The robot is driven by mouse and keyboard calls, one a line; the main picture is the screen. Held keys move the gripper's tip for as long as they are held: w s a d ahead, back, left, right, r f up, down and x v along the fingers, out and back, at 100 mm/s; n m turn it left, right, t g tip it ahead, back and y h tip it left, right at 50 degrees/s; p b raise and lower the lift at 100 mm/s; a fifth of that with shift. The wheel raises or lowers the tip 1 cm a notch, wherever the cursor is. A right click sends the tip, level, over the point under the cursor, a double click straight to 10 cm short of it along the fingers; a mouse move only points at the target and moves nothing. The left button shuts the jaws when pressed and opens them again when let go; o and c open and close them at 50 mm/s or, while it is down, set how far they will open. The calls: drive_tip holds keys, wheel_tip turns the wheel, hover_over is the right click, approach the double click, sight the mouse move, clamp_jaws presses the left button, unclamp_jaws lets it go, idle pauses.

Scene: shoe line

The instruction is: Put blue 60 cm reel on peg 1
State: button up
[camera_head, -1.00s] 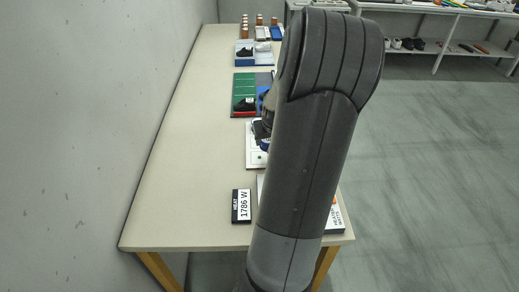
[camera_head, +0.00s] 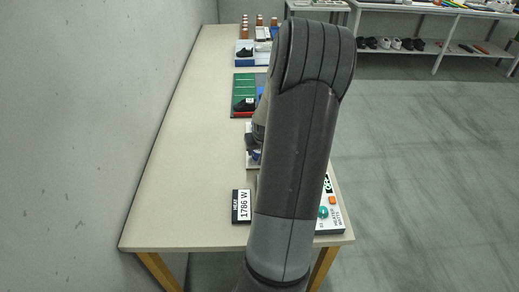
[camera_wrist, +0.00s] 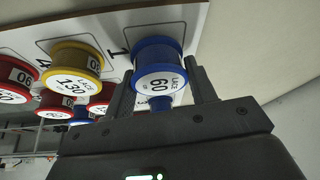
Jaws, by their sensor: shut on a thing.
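In the wrist view, the blue reel (camera_wrist: 158,55) with a white label reading 60 sits between the two fingers of my gripper (camera_wrist: 157,78), which is shut on it. The reel is at the outlined place marked 1 on a white board (camera_wrist: 190,22). I cannot tell whether it touches the board or is seated on a peg.
A yellow reel (camera_wrist: 77,58) marked 130 stands beside the blue one at place 4, with several red reels beyond. The table's left side (camera_head: 190,170) is clear.

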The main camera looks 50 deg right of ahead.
drive_tip(key=shift+f, duration=0.4)
drive_tip(key=o, duration=1)
drive_tip(key=shift+f, duration=0.1)
drive_tip(key=shift+c, duration=0.2)
drive_tip(key=shift+r, duration=0.25)
drive_tip(key=v, duration=1.2)
drive_tip(key=shift+r, duration=0.3)
drive_tip(key=shift+a, duration=0.15)
